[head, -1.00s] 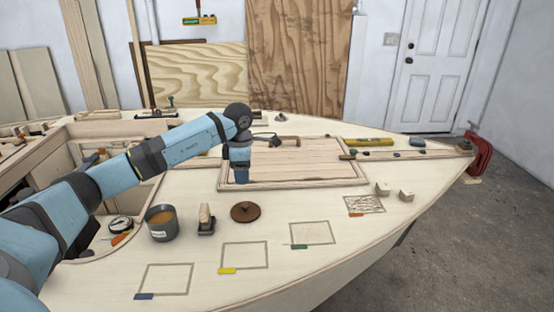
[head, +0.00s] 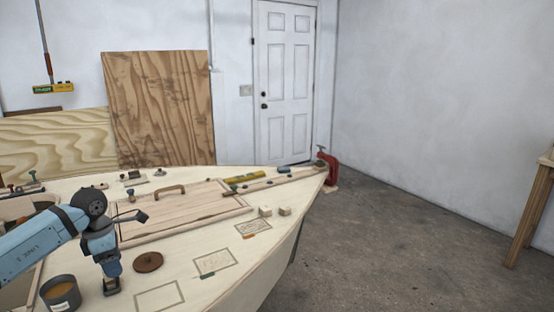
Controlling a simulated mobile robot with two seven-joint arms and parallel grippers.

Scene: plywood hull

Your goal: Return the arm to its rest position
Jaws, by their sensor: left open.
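My left arm comes in from the lower left in the head view, bent at a dark round wrist joint. My left gripper (head: 109,270) points down over the pale wooden deck (head: 190,288). It is left of the brown disc (head: 148,262) and right of the grey tin with orange contents (head: 61,293). A small dark-based tool (head: 111,288) shows right at the gripper's lower end; I cannot tell whether they touch. The fingers are small and partly merge with the tool. My right gripper is not in view.
A framed hatch panel (head: 185,212) with a handle lies behind the gripper. Two small wooden blocks (head: 275,211), a yellow level (head: 245,178) and a red clamp (head: 328,168) are farther right. The floor (head: 385,245) to the right is clear near the hull.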

